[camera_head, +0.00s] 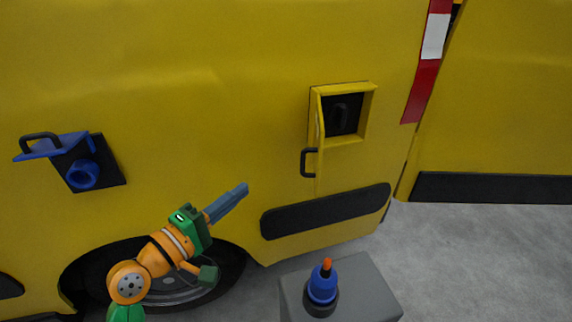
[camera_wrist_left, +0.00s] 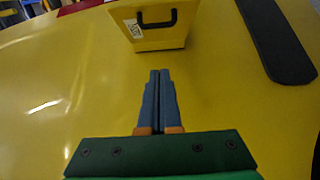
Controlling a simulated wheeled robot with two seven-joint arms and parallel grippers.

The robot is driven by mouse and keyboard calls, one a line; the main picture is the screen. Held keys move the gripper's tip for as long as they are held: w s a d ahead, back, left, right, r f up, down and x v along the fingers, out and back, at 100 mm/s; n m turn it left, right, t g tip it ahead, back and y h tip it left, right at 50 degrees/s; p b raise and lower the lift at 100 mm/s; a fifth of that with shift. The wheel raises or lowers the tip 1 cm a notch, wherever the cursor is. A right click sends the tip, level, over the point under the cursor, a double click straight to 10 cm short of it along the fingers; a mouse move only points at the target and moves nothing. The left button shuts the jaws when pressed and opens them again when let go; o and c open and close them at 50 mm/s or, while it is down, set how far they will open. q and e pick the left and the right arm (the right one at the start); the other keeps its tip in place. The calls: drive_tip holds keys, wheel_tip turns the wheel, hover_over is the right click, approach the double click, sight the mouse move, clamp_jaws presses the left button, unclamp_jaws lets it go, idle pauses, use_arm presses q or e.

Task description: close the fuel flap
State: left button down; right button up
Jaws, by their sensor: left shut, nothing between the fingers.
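A yellow flap (camera_head: 319,150) with a black handle (camera_head: 308,163) stands open, swung out from the left side of a square yellow-framed recess (camera_head: 367,112) in the yellow vehicle's side. The recess is dark inside, with a black part in it. In the left wrist view the yellow flap (camera_wrist_left: 152,38) and its black handle (camera_wrist_left: 157,20) are ahead of the fingers. My left gripper (camera_head: 246,187) is shut and empty, left of and below the flap and apart from it. Its closed blue fingers also show in the left wrist view (camera_wrist_left: 160,74). My right gripper is out of view.
A second opening on the left has a raised blue flap (camera_head: 68,147) over a blue port (camera_head: 82,176). A dark bumper strip (camera_head: 326,211) runs below the yellow flap. A grey pedestal (camera_head: 368,292) bears a blue object with an orange top (camera_head: 322,285).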

sight(303, 164)
use_arm(q)
drive_tip(key=w+d+p, duration=0.3)
drive_tip(key=w+d, duration=0.4)
drive_tip(key=d, duration=0.2)
drive_tip(key=shift+w+d, duration=0.35)
drive_tip(key=shift+w, duration=0.05)
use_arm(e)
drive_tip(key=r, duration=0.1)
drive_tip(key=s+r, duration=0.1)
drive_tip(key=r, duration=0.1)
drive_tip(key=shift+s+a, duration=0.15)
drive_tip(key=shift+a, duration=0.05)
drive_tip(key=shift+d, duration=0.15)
use_arm(q)
drive_tip(key=shift+s+d+r, duration=0.1)
drive_tip(key=shift+s+d, duration=0.15)
drive_tip(key=shift+d, duration=0.35)
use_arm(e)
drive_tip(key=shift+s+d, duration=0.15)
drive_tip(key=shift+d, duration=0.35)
use_arm(q)
drive_tip(key=shift+d, duration=0.15)
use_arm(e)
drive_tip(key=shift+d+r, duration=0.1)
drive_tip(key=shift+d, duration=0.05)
